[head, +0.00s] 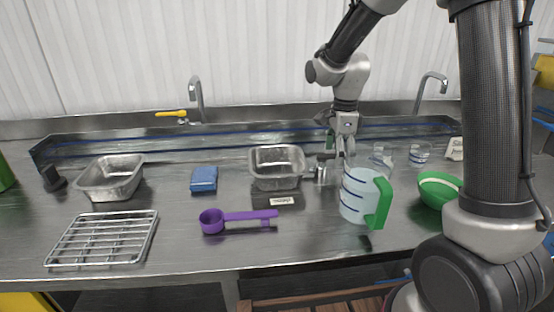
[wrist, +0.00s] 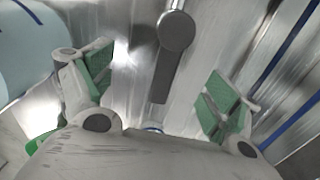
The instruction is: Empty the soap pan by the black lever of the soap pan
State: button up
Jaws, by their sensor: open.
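A metal pan (head: 277,182) stands in the middle of the counter, with a small label plate (head: 283,201) in front that I cannot read clearly. A short dark lever (head: 326,157) shows at its right side, close to my gripper (head: 340,158). My gripper points down and is open. In the wrist view a dark grey lever (wrist: 168,75) with a round end lies between the spread green-padded fingers (wrist: 158,88), touching neither. The pan's inside is only partly visible.
A second metal pan (head: 110,185) with a black piece (head: 53,179) beside it stands left. The jug stands close to my gripper.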

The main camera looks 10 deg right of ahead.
jog(key=shift+r, duration=3.9)
jog(key=shift+s, duration=0.1)
jog(key=s+d+r+n+t, duration=0.1)
jog(key=s+d+r+n, duration=0.1)
jog(key=s+n, duration=0.4)
jog(key=s+d+r+n+t, duration=0.2)
jog(key=s+d+n, duration=0.2)
jog(key=s, duration=0.6)
jog(key=s+d+r+n+t, duration=0.1)
jog(key=s+d+r+n, duration=0.2)
jog(key=s+n, duration=0.5)
jog(key=shift+s+d+n, duration=0.3)
jog(key=shift+s+d, duration=0.25)
